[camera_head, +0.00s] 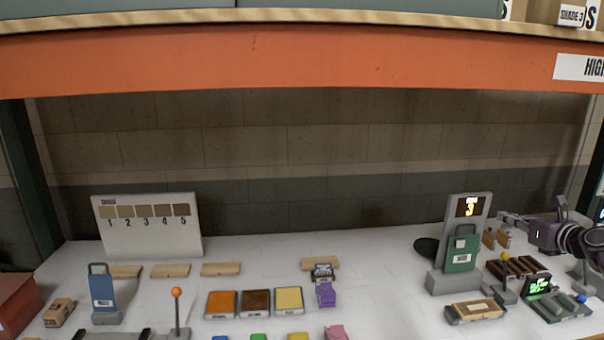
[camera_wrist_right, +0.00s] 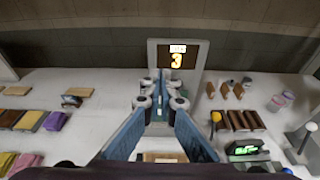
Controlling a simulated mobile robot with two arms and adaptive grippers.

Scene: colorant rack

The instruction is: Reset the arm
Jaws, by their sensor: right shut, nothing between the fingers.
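My right gripper (camera_head: 508,218) reaches in from the right edge in the head view, above the right part of the white table. Its fingers (camera_wrist_right: 161,92) are shut and empty in the right wrist view. They point at the grey stand with a display reading 3 (camera_wrist_right: 178,58), which also shows in the head view (camera_head: 481,205). A green labelled holder (camera_head: 462,252) stands at the front of that stand, left of the gripper. The fingers mostly hide it in the wrist view. My left gripper is not in view.
A blue labelled holder (camera_head: 101,291) and a numbered board (camera_head: 150,240) stand at the left. Orange, brown and yellow blocks (camera_head: 255,303) lie mid-table. A yellow-knobbed lever (camera_head: 505,257) and a small green-screened device (camera_head: 540,287) sit below the gripper. An orange shelf beam (camera_head: 300,60) crosses above.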

